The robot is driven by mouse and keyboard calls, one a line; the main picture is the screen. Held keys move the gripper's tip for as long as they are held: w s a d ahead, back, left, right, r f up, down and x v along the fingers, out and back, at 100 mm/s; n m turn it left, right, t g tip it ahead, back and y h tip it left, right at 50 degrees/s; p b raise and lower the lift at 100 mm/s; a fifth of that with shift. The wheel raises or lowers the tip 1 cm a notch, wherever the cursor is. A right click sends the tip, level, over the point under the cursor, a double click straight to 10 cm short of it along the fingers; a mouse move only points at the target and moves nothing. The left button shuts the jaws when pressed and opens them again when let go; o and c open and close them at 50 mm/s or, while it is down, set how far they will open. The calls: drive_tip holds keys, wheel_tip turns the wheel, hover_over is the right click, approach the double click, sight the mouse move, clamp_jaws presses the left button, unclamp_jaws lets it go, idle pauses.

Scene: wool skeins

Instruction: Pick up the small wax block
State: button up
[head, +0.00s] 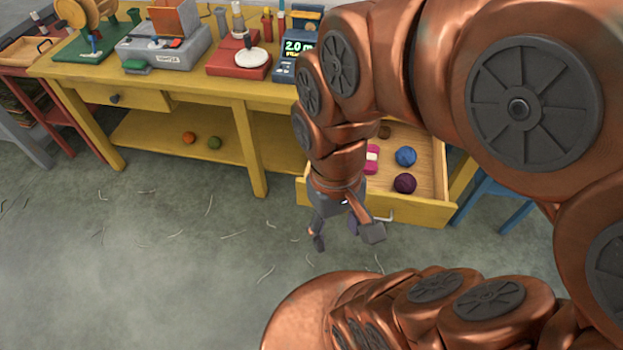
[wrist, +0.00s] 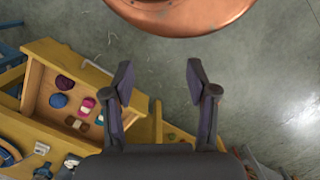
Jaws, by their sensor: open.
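My gripper (head: 345,237) is open and empty in front of the open drawer, above the floor. In the wrist view its two fingers (wrist: 159,82) stand wide apart with only floor between them. No small wax block can be made out for certain. The open drawer (head: 432,213) holds small things, and my arm hides part of it in the head view. In the wrist view the drawer (wrist: 47,48) lies left of the fingers. A small brown item (head: 384,131) sits at its back; several tiny brownish items (wrist: 77,124) there are too small to identify.
The drawer also holds a blue ball (head: 405,157), a dark purple ball (head: 404,183) and a pink skein (head: 371,166). An orange ball (head: 189,138) and a green ball (head: 214,143) lie on the yellow bench's lower shelf. A blue stool (head: 497,205) stands right.

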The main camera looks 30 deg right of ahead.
drive_tip(key=w+a+f+m+g+y, duration=0.1)
drive_tip(key=w+f+m+y, duration=0.15)
drive_tip(key=w, duration=0.35)
drive_tip(key=w+a+f+m+y, duration=0.1)
drive_tip(key=w+m+y, duration=0.15)
drive_tip(key=w, duration=0.35)
drive_tip(key=w+d+f+m+t+y+b, duration=0.1)
drive_tip(key=w+d+f+m+y, duration=0.45)
drive_tip(key=w, duration=0.55)
drive_tip(key=w+d+f+m+t, duration=0.1)
drive_tip(key=d+f+m+t, duration=0.2)
drive_tip(key=d+f, duration=0.4)
drive_tip(key=w+d+f+m+t, duration=0.1)
drive_tip(key=d+f+m+t, duration=0.2)
drive_tip(key=d+f+m, duration=0.3)
drive_tip(key=w+d+f+m+t+y+b, duration=0.1)
drive_tip(key=d+f+m+t, duration=0.2)
drive_tip(key=d+f, duration=0.6)
drive_tip(key=shift+w+d+f+m, duration=0.15)
drive_tip(key=shift+f+m, duration=0.3)
drive_tip(key=shift+w+d+f+m, duration=0.1)
drive_tip(key=shift+d+f+m, duration=0.05)
drive_tip(key=shift+f+m, duration=0.3)
drive_tip(key=shift+p+x, duration=1.2)
drive_tip(key=shift+x, duration=2.45)
drive_tip(key=shift+f, duration=0.1)
